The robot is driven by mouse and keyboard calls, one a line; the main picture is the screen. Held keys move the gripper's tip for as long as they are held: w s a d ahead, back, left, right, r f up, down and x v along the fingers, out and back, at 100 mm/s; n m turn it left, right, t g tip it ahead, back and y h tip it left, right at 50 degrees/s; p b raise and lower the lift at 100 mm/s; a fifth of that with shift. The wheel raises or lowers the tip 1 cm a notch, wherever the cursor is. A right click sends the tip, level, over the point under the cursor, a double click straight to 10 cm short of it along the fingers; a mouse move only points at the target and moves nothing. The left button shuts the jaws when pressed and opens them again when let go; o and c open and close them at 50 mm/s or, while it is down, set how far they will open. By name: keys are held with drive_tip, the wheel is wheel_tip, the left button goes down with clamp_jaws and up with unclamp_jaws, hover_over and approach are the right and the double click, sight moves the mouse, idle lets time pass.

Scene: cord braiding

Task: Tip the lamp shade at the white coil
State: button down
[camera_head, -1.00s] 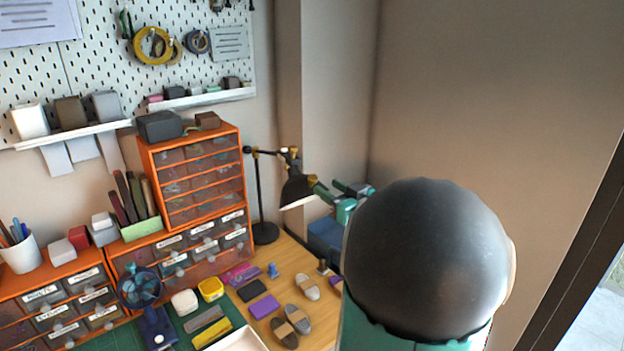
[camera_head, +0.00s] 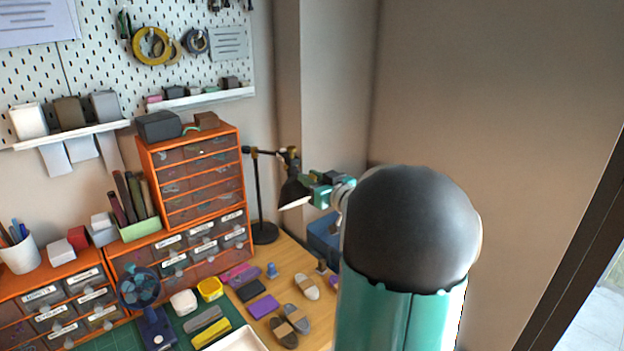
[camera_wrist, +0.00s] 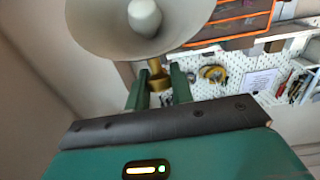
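The black desk lamp's shade (camera_head: 293,192) hangs tilted from its jointed arm, with its pale opening facing down. In the wrist view the shade (camera_wrist: 95,28) shows its pale inside and a white bulb (camera_wrist: 145,16). My gripper (camera_head: 312,190) is close against the right side of the shade in the head view. In the wrist view my gripper (camera_wrist: 157,78) has its two green fingers apart, with a brass lamp part (camera_wrist: 158,78) between or just behind them. I cannot tell whether they touch it. I cannot pick out a white coil.
An orange drawer cabinet (camera_head: 196,180) stands left of the lamp post (camera_head: 259,200). A blue bin (camera_head: 324,236) is below my gripper. Small blocks and brushes lie on the wooden desk (camera_head: 275,276). A white tray (camera_head: 238,340) is at the front. Walls close in behind and right.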

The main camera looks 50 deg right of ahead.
drive_tip(key=shift+f, duration=0.1)
drive_tip(key=shift+f+t, duration=1.5)
drive_tip(key=shift+f, duration=0.1)
drive_tip(key=shift+w+d+f+n+t, duration=0.1)
drive_tip(key=shift+w+f+n+t, duration=0.15)
drive_tip(key=shift+f+t, duration=0.55)
drive_tip(key=shift+w+d+f+n+t, duration=0.15)
drive_tip(key=shift+w+f+t, duration=0.1)
drive_tip(key=shift+f+t, duration=0.5)
drive_tip(key=shift+a+r, duration=0.1)
drive_tip(key=shift+r, duration=0.1)
drive_tip(key=c, duration=1.3)
unclamp_jaws()
drive_tip(key=v, duration=1.3)
drive_tip(key=shift+s+a+f, duration=0.15)
drive_tip(key=shift+s+f, duration=0.1)
drive_tip(key=shift+f, duration=0.1)
